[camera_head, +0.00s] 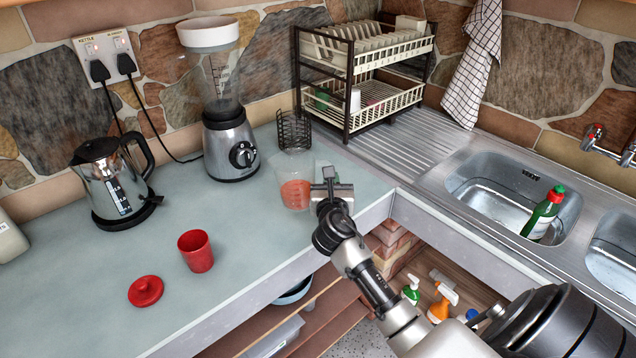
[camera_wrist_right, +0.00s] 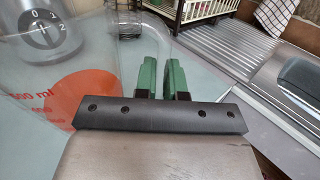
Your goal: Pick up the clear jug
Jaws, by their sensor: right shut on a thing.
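The clear jug (camera_head: 295,182) stands upright on the pale counter near the corner, with red liquid in its lower part. In the right wrist view the jug (camera_wrist_right: 75,95) fills the left side, with red volume marks on its wall. My right gripper (camera_head: 327,180) is at the jug's right side, by the counter's front edge. Its green fingers (camera_wrist_right: 162,78) are close together, shut on the jug at its handle side. The handle is see-through and hard to make out between the fingers. My left gripper is not in view.
A blender (camera_head: 230,145) and a dark wire holder (camera_head: 293,130) stand behind the jug. A kettle (camera_head: 112,180), red cup (camera_head: 196,251) and red lid (camera_head: 145,291) are to the left. A dish rack (camera_head: 350,118) and sink (camera_head: 500,190) are to the right.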

